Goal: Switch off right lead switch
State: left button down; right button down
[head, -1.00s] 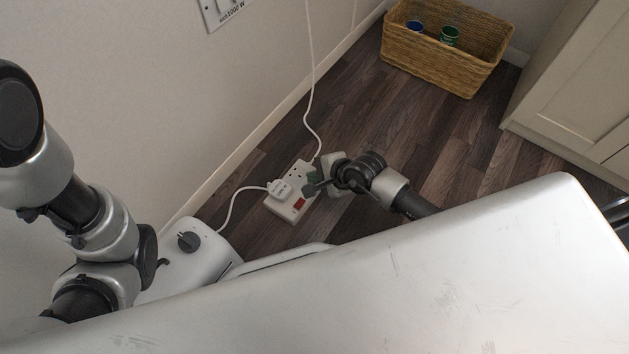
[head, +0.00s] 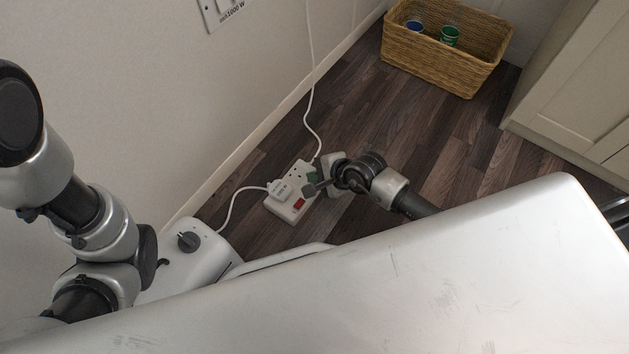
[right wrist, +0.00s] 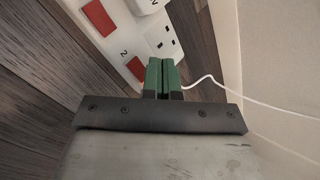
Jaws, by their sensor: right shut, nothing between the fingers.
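A white extension lead (head: 287,210) lies on the floor with a white plug (head: 281,188) in one socket. One red switch (head: 299,204) shows at its near side in the head view. In the right wrist view the lead shows two red switches, one (right wrist: 98,17) farther up and one (right wrist: 136,67) by the figure 2 and the empty socket. My right gripper (head: 309,188) is low over the lead. Its green fingers (right wrist: 162,76) are shut and empty, just right of the lower switch; I cannot tell whether they touch it. My left gripper is not in view.
A wall with skirting runs along the lead's left side. A white cable (head: 311,110) runs from the lead up the wall. A wicker basket (head: 440,60) with cans stands at the back, and a cream cupboard (head: 575,95) at the right. Dark floor between them is clear.

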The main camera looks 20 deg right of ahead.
jog(key=shift+f, duration=0.15)
dwell(0.3)
jog(key=shift+f, duration=0.25)
jog(key=shift+f+b, duration=0.3)
jog(key=shift+b, duration=0.05)
dwell(0.4)
jog(key=shift+r, duration=0.15)
jog(key=shift+r+p, duration=0.7)
jog(key=shift+p, duration=0.3)
